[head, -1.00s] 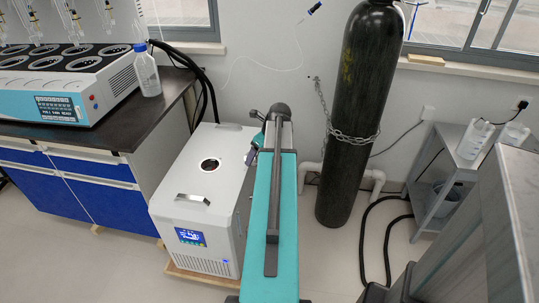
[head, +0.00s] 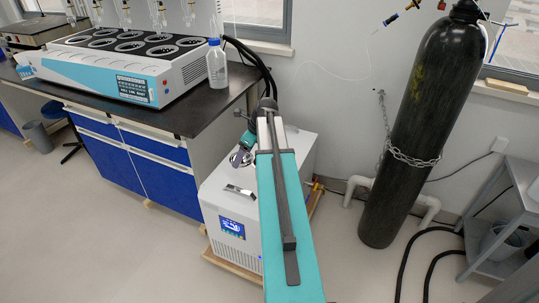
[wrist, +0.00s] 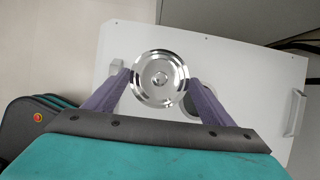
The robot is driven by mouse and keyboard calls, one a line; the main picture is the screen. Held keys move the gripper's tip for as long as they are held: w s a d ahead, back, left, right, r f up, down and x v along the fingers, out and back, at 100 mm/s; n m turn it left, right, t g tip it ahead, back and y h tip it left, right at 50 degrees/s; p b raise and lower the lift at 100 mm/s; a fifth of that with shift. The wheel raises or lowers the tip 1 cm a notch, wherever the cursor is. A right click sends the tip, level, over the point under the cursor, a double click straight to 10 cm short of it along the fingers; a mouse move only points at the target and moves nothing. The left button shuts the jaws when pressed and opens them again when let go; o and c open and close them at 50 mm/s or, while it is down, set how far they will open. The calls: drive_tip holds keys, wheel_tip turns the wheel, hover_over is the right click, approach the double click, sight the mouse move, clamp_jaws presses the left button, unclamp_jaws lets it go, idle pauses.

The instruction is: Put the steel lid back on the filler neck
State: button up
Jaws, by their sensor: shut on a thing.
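The filler neck (wrist: 187,107) is a dark round opening just right of and below the lid, partly hidden by the lid and the right finger. In the head view my gripper (head: 239,157) is above the chiller (head: 222,205); the neck is hidden there. The gap between lid and neck cannot be judged.
The chiller has a handle (head: 240,190) at its front and a lit display. A bench (head: 175,113) with a distiller and a bottle (head: 216,65) stands to the left. A chained black gas cylinder (head: 415,130) stands to the right, with hoses on the floor.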

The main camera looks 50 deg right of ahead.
drive_tip(key=w+a+r+n+g+y, duration=0.15)
drive_tip(key=w+a+n, duration=0.3)
drive_tip(key=a, duration=0.85)
drive_tip(key=w+a+r+n+g+y, duration=0.15)
drive_tip(key=w+a+n, duration=0.35)
drive_tip(key=a, duration=0.7)
drive_tip(key=s+a+r+n+g, duration=0.2)
drive_tip(key=a+n, duration=0.4)
drive_tip(key=a, duration=0.2)
drive_tip(key=s+a+r+n+g, duration=0.2)
drive_tip(key=a+n, duration=0.4)
drive_tip(key=a, duration=0.2)
drive_tip(key=shift+a+r+n+g+h, duration=0.2)
drive_tip(key=shift+a+n+g+h, duration=0.1)
drive_tip(key=shift+a+n, duration=0.1)
